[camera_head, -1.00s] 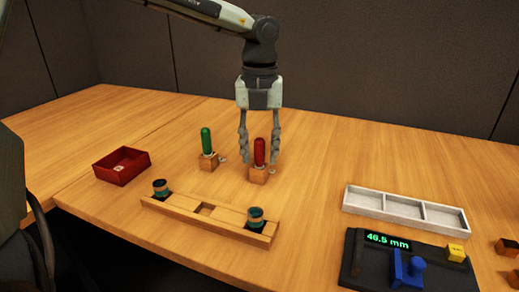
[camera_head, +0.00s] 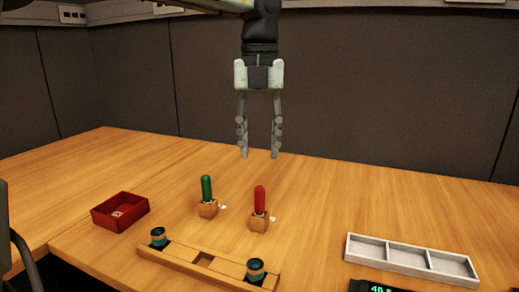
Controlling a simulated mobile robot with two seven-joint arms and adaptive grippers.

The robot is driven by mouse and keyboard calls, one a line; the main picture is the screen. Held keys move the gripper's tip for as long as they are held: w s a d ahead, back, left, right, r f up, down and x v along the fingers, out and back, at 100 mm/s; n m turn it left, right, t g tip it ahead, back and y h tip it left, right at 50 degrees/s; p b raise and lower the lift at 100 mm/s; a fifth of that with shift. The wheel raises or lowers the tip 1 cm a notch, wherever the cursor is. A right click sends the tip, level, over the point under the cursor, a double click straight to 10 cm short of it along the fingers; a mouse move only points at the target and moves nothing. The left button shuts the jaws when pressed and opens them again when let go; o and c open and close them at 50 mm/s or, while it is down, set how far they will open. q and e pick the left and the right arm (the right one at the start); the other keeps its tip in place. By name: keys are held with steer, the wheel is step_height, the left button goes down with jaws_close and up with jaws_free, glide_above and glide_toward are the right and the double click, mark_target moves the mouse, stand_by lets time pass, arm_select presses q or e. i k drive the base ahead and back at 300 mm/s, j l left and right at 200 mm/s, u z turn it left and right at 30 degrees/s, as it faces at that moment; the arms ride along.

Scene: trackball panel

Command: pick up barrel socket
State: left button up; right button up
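My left gripper (camera_head: 259,155) hangs pointing down above the back of the table. Its two fingers are apart and nothing is between them. Below it, a red-handled tool (camera_head: 260,200) stands upright in a small wooden block (camera_head: 259,223). A green-handled tool (camera_head: 207,188) stands in a similar block (camera_head: 208,210) to its left. In front, a wooden rack (camera_head: 205,262) holds two dark cylinders with teal bands, one at the left end (camera_head: 158,238) and one at the right end (camera_head: 255,270). I cannot tell which piece is the barrel socket. My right gripper is not in view.
A red open box (camera_head: 120,212) stands at the left. A white three-part tray (camera_head: 410,258) lies at the right. A dark gauge with a green readout (camera_head: 378,288) is cut off at the bottom edge. The table between the tools and tray is clear.

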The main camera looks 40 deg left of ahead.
mark_target(255, 266)
steer(key=k+l, duration=1.2)
steer(key=k, duration=0.1)
